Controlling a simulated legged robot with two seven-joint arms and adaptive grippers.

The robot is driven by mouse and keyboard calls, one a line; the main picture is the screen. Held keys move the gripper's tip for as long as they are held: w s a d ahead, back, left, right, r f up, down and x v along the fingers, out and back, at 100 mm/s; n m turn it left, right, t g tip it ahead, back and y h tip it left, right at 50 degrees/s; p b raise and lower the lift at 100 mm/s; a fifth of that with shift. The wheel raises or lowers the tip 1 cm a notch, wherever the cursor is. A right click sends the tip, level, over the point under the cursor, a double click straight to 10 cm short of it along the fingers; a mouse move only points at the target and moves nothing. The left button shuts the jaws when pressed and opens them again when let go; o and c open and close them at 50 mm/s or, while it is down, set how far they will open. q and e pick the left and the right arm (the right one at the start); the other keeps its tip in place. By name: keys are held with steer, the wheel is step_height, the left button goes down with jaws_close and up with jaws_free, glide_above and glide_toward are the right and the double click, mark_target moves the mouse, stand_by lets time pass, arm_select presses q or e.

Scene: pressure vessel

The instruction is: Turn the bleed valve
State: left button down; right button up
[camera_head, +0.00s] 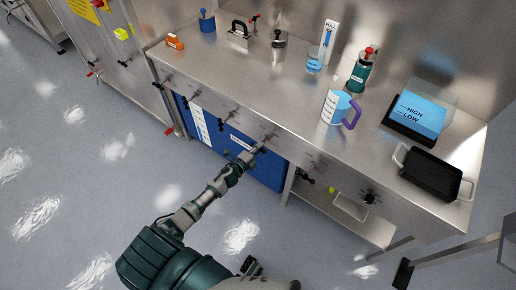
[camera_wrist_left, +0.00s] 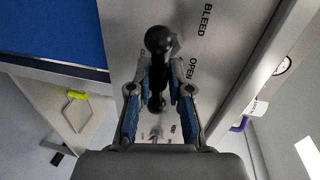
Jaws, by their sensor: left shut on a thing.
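The bleed valve has a black handle with a round knob (camera_wrist_left: 159,40), in front of a metal panel (camera_wrist_left: 122,25) marked BLEED and OPEN. A third label, starting with CL, is partly covered by my finger. My left gripper (camera_wrist_left: 160,82) is shut on the handle, with one blue-padded finger on each side. The knob sticks out past the fingertips. In the head view my left gripper (camera_head: 259,148) is at the bench's front panel, and the arm hides much of the valve. My right gripper is not in view.
The steel bench (camera_head: 295,95) holds a blue mug (camera_head: 337,108), a green bottle (camera_head: 360,72), a HIGH/LOW box (camera_head: 420,115) and a black tray (camera_head: 430,174). Other small valves (camera_head: 195,97) line its front. A blue panel (camera_head: 262,170) lies below. The floor at left is clear.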

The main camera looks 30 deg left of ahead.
arm_select(q)
steer(key=shift+s+d+f, duration=0.25)
steer(key=shift+d+f, duration=0.1)
steer(key=shift+f, duration=0.15)
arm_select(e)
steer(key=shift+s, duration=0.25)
arm_select(q)
steer(key=c, duration=1.2)
jaws_free()
steer(key=shift+f, duration=0.1)
steer(key=shift+w, duration=0.2)
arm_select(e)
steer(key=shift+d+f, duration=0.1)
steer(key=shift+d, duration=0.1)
arm_select(q)
steer(key=shift+a+r, duration=0.1)
steer(key=shift+r, duration=0.1)
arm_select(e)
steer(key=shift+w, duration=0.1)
arm_select(q)
steer(key=shift+a+r, duration=0.1)
steer(key=v, duration=1.2)
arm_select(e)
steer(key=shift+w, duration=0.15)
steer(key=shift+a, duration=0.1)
